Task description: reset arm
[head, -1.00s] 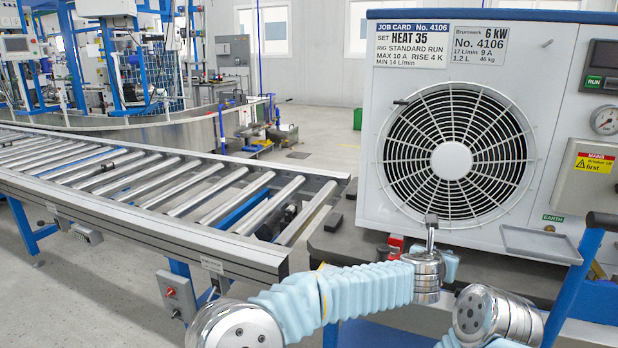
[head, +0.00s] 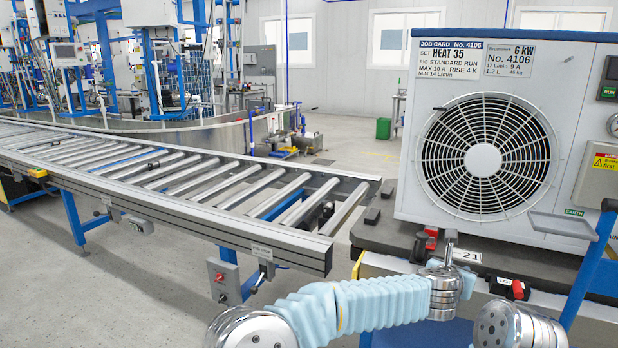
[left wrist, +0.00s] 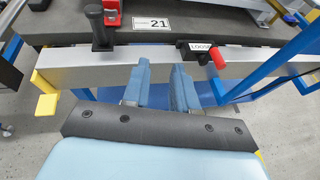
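My left arm (head: 370,303), in a pale blue sleeve, comes in from the lower left and ends at silver wrist rings in front of the bench. In the left wrist view, the blue fingers of my left gripper (left wrist: 161,85) are apart with nothing between them. They are near the bench's grey front edge (left wrist: 255,66). A black upright post (left wrist: 97,28) and a black block marked LOOSE with a red lever (left wrist: 217,58) are beyond the fingers, apart from them. Only a silver joint of my right arm (head: 508,328) shows at the lower right; its gripper is out of view.
A white fan unit (head: 580,70) with job card 4106 stands on the dark bench beside a plate numbered 21 (head: 468,256). A roller conveyor (head: 180,205) runs to the left. A blue handle frame (head: 590,265) rises at the right. Open floor (head: 110,290) lies at lower left.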

